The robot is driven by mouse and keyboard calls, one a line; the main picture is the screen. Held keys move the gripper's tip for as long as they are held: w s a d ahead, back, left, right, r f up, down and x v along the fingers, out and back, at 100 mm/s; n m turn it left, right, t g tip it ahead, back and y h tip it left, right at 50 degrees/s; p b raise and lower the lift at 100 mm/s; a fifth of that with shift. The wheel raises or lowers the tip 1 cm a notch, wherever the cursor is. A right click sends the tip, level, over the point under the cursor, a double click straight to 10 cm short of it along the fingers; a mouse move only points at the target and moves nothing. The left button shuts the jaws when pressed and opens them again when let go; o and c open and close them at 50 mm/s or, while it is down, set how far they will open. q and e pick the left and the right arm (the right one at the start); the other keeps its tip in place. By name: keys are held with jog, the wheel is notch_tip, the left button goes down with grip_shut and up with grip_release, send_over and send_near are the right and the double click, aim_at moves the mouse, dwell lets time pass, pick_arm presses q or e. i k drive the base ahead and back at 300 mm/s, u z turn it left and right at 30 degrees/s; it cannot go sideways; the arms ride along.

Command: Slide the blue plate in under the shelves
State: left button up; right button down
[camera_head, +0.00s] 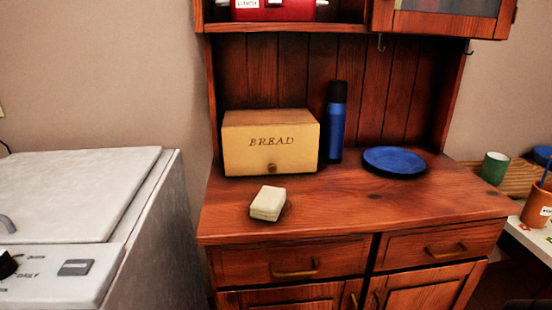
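The blue plate (394,161) lies flat on the wooden worktop of the cabinet, towards the back right, a little in front of the panelled back wall. The upper shelves (290,27) hang above the worktop, with an open gap between them and the worktop. Neither of my grippers shows in the head view.
A bread box (270,146) and a blue bottle with a black top (337,125) stand left of the plate. A small cream box (267,204) lies near the front edge. The worktop's front right is clear. A green cup (494,168) stands beyond the right edge.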

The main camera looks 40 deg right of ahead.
aim_at(391, 160)
jog(key=u, duration=0.35)
jog(key=k, duration=0.8)
jog(key=z, duration=1.05)
jog(key=i, duration=0.55)
jog(key=z, duration=0.1)
